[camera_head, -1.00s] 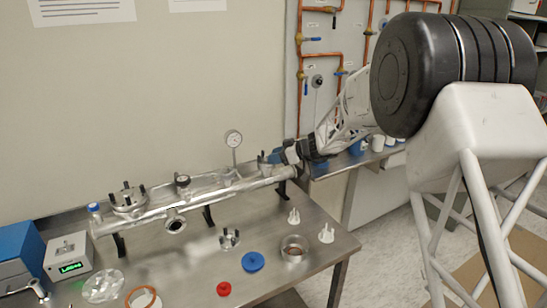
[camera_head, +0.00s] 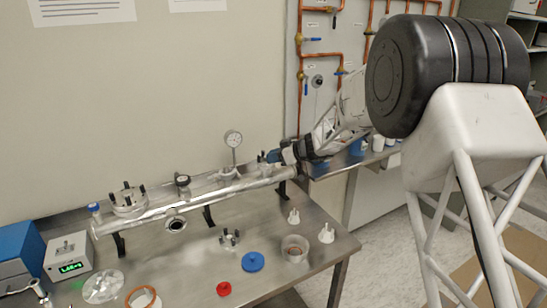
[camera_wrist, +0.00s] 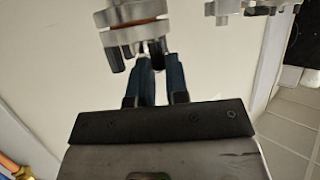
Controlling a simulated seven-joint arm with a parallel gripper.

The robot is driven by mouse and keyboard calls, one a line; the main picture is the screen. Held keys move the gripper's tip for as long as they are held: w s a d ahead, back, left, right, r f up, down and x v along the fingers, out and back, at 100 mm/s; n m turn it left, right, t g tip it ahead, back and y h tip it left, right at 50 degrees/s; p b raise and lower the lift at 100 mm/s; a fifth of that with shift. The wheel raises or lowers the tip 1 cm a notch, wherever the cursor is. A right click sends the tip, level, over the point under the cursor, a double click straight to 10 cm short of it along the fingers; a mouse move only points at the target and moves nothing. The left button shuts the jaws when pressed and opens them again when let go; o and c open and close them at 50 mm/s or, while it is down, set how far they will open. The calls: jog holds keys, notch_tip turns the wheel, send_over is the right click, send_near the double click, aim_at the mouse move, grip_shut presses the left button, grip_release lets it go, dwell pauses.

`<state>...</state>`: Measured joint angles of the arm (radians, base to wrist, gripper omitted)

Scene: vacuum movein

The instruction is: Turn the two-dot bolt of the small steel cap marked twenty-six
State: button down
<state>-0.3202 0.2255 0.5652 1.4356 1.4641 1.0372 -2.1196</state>
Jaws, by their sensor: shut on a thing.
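In the wrist view my gripper (camera_wrist: 153,55) has its two dark blue fingers close together at a round steel cap (camera_wrist: 122,42) under a flange with a copper-coloured ring at its seam. The fingers are shut on a small dark bolt (camera_wrist: 142,47) at the cap's edge; their tips partly hide it. The number and the dots cannot be read. In the head view my gripper (camera_head: 273,157) reaches in from the right to the right end of the long steel tube (camera_head: 190,203), where the cap is too small to make out clearly.
A flange with black bolts (camera_head: 128,200) and a dial gauge (camera_head: 233,139) stand along the tube. On the steel table (camera_head: 190,255) in front lie a blue disc (camera_head: 253,262), a red disc (camera_head: 224,289), a steel ring (camera_head: 295,248) and white pieces.

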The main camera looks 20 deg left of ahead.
jog(key=shift+s+m+t, duration=0.1)
jog(key=shift+m+t, duration=0.5)
jog(key=shift+t, duration=0.1)
jog(key=m+t, duration=0.1)
jog(key=m+t+h, duration=0.1)
jog(key=m+t, duration=0.1)
jog(key=m+t+h, duration=0.1)
jog(key=t, duration=0.1)
jog(key=shift+s+a+m, duration=0.15)
jog(key=shift+s+m, duration=0.15)
jog(key=shift+s, duration=0.05)
jog(key=shift+s+a+m+t+h, duration=0.1)
jog(key=shift+a+m+t+h, duration=0.05)
jog(key=shift+m+t+h, duration=1.1)
jog(key=shift+s+a+m+t+h, duration=0.1)
jog(key=shift+m+t+h, duration=0.85)
jog(key=shift+m, duration=0.5)
jog(key=c, duration=1.1)
grip_release()
jog(key=shift+s+h, duration=0.1)
jog(key=shift+h, duration=0.2)
jog(key=v, duration=0.7)
jog(key=shift+d, duration=0.2)
jog(key=shift+s+r, duration=0.15)
jog(key=shift+s, duration=0.05)
